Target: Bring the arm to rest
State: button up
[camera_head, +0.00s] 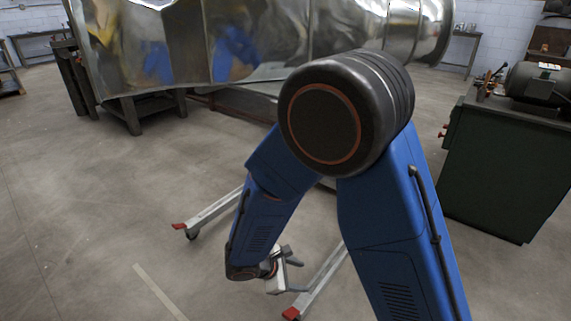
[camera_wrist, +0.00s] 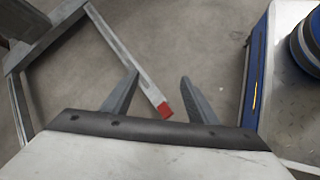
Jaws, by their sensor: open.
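My blue arm (camera_head: 390,215) is bent, with its large dark elbow joint at the top and the forearm hanging down in the head view. My gripper (camera_head: 290,264) is low at the end of the forearm, over the floor and close to grey legs with red tips. In the wrist view my gripper (camera_wrist: 158,80) shows two grey fingers spread apart, with nothing between them but floor and part of a red-tipped grey leg. The elbow and forearm hide part of the floor behind them.
A large shiny metal duct (camera_head: 270,35) spans the back on dark supports (camera_head: 130,115). A dark green machine cabinet (camera_head: 505,165) with a motor on top (camera_head: 540,85) stands at the right. The concrete floor (camera_head: 90,200) at the left is clear.

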jog(key=s+d+r+m+g+y, duration=0.1)
jog(key=s+d+r+m+y, duration=0.25)
jog(key=d+r+m, duration=0.55)
jog(key=s+d+r+m+g+y, duration=0.15)
jog(key=s+d+r+m, duration=0.25)
jog(key=d+r, duration=0.85)
jog(key=s+d+r+m+t+y, duration=0.2)
jog(key=s+d+r+m+t, duration=0.1)
jog(key=s+r+m, duration=0.2)
jog(key=s+r, duration=0.2)
jog(key=s, duration=0.2)
jog(key=shift+s+d, duration=0.15)
jog(key=shift+s, duration=0.05)
